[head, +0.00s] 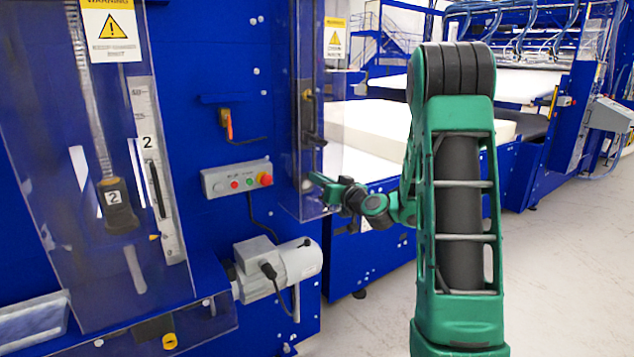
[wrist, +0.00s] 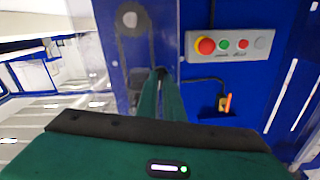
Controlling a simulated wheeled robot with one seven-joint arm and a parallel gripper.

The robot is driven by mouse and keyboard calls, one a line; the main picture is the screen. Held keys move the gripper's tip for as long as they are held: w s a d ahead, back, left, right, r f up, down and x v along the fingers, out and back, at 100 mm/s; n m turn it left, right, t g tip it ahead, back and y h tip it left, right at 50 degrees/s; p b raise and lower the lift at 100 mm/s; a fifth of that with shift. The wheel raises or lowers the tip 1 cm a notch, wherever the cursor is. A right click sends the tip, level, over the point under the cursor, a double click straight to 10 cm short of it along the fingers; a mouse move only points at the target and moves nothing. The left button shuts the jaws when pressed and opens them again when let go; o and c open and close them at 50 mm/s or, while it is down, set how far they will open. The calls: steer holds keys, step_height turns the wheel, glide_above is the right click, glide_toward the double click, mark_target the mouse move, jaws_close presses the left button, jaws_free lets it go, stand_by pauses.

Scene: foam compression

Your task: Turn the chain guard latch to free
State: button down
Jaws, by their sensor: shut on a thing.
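The chain guard (head: 336,130) is a clear panel over a chain and sprocket on the blue machine's right side. In the wrist view, turned over, the chain and sprocket (wrist: 130,20) show left of my fingers. My gripper (head: 318,179) reaches the guard from the right, near its lower part. In the wrist view my gripper (wrist: 160,76) has its two green fingers close together, shut on a small dark piece, which I take to be the latch (wrist: 160,71). The fingers hide most of it, so its turn angle cannot be told.
A grey button box (head: 237,179) with a red knob is left of my gripper. A grey motor (head: 278,274) juts out below. A white foam block (head: 375,124) lies on the conveyor behind my arm. The floor (head: 560,270) at right is clear.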

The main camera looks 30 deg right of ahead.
steer(key=shift+d+f+m, duration=0.1)
steer(key=shift+f+m, duration=0.05)
steer(key=shift+m, duration=3.7)
steer(key=shift+d+f+m, duration=0.1)
steer(key=shift+f+m, duration=0.05)
steer(key=shift+m, duration=3.7)
steer(key=c, duration=1.9)
jaws_free()
steer(key=shift+s, duration=0.15)
steer(key=s, duration=1)
steer(key=shift+s, duration=0.2)
